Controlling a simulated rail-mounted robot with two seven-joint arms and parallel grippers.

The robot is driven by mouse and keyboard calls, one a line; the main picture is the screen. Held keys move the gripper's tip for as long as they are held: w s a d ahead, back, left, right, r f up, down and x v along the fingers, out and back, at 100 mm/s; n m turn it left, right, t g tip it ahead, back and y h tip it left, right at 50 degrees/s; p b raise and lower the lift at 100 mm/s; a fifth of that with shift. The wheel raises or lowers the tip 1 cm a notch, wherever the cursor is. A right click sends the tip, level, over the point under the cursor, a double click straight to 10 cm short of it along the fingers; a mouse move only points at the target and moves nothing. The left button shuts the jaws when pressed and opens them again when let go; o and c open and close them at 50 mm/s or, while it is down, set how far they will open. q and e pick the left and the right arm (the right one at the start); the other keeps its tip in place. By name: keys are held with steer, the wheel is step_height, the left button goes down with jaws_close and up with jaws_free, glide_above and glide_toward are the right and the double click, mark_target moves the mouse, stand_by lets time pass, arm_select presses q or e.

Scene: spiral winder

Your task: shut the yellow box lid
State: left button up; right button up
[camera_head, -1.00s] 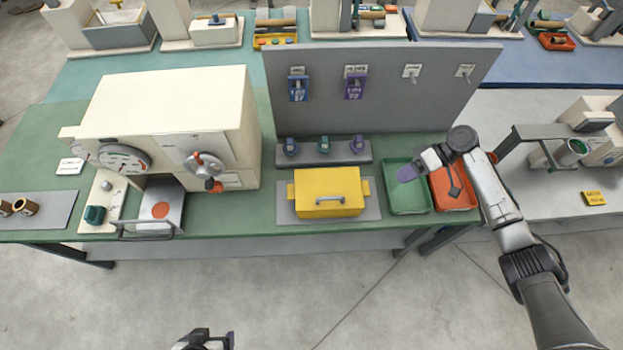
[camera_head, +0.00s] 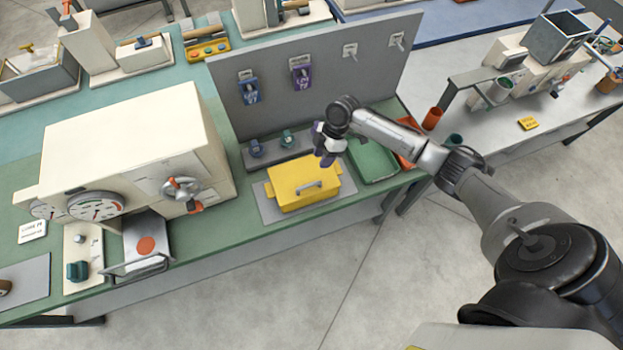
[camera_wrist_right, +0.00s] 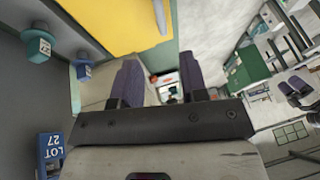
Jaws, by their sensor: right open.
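The yellow box (camera_head: 301,197) stands on a grey mat on the green bench in the head view. Its yellow lid (camera_head: 296,173) lies flat across the top, with a grey handle at the front; no gap shows. Part of the yellow lid also fills the top of the right wrist view (camera_wrist_right: 110,20). My right gripper (camera_head: 326,159) is over the box's back right corner, its dark purple fingers pointing down. In the right wrist view its fingers (camera_wrist_right: 158,84) are apart with nothing between them. Whether they touch the lid cannot be told. My left gripper is out of view.
A green tray (camera_head: 372,160) sits right of the box, and an orange tray is partly behind my arm. A rack with teal and blue knobs (camera_head: 287,140) stands behind the box, before a grey upright panel (camera_head: 320,90). A cream machine (camera_head: 125,130) stands left.

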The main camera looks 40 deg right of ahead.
mark_target(311, 184)
steer(key=p+x, duration=0.1)
steer(key=x, duration=1)
steer(key=shift+r, duration=0.1)
steer(key=shift+c, duration=0.4)
steer(key=c, duration=0.5)
